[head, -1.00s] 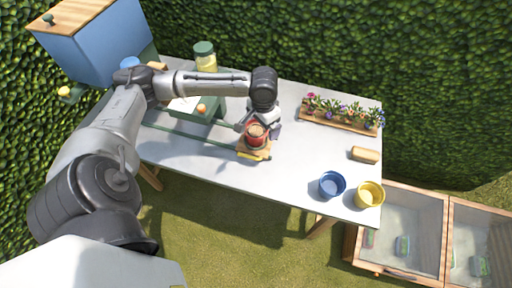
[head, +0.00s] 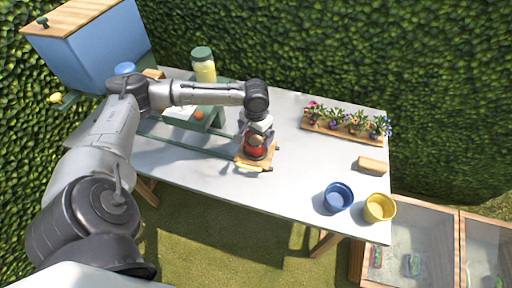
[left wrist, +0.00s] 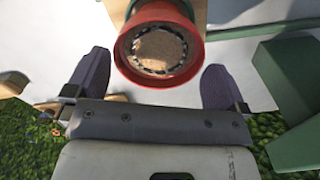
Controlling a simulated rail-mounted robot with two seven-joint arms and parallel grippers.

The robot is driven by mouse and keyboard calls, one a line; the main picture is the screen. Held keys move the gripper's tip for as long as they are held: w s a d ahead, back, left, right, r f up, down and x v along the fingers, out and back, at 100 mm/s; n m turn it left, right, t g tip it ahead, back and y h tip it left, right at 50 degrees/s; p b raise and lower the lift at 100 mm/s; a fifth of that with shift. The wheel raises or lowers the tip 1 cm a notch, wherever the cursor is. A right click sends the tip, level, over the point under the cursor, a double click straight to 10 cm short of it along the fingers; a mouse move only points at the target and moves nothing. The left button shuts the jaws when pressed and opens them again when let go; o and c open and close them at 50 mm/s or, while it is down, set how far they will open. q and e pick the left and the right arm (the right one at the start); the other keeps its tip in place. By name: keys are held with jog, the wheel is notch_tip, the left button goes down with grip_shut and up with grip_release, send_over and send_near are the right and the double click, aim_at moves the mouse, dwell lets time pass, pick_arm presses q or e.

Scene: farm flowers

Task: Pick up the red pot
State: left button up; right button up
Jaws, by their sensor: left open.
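The red pot (head: 254,152) stands on a small wooden board (head: 243,160) near the front edge of the table. My left gripper (head: 257,137) is right above it, pointing down and partly covering it. In the left wrist view the red pot (left wrist: 160,48) shows its round rim and a brown, soil-like fill. The left gripper's two dark fingers (left wrist: 152,85) are apart, one toward each side of the pot's rim, with a gap visible between them and the pot. My right gripper is not in view.
A blue pot (head: 338,197) and a yellow pot (head: 379,208) stand at the table's right front corner. A wooden tray of flowers (head: 346,131) and a tan block (head: 372,165) lie on the right. Green rails (head: 180,144) run left of the red pot.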

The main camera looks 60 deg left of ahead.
aim_at(256, 146)
pick_arm(q)
notch_tip(256, 146, down, 5)
jog(key=shift+d+r+b, duration=0.1)
jog(key=shift+b, duration=0.8)
jog(key=shift+f, duration=0.3)
jog(key=shift+c, duration=0.3)
jog(key=c, duration=0.6)
jog(key=shift+r, duration=0.1)
jog(key=shift+c, duration=0.6)
